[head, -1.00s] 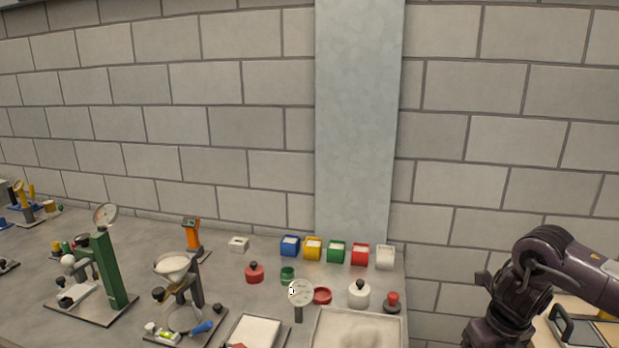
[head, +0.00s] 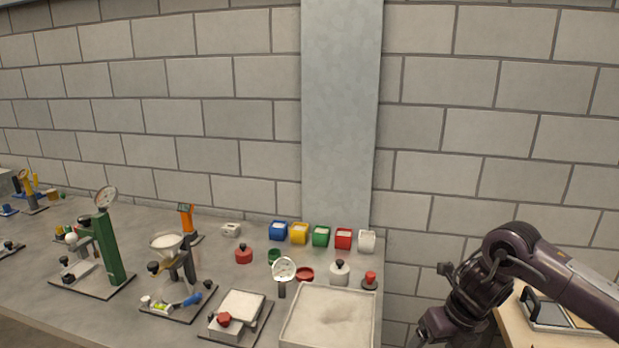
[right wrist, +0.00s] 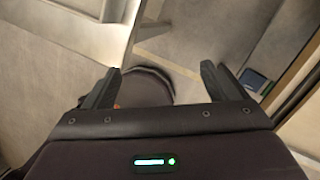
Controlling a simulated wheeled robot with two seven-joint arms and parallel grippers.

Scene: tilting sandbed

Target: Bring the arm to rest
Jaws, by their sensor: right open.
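My right arm (head: 490,275) comes in from the right edge in the head view, beside the bench's right end. Its gripper is below the picture or hidden there. In the right wrist view my right gripper (right wrist: 160,85) is open, its two dark fingers apart with nothing between them. Beyond the fingers are a dark rounded shape and pale surfaces, too unclear to name. My left gripper is in neither view.
The grey bench (head: 225,275) holds a sand tray (head: 377,325), a green press stand (head: 108,248), a funnel stand (head: 172,262), a square plate device (head: 262,325), a dial gauge (head: 284,268) and a row of coloured bins (head: 321,236). A wooden table (head: 515,325) stands at right.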

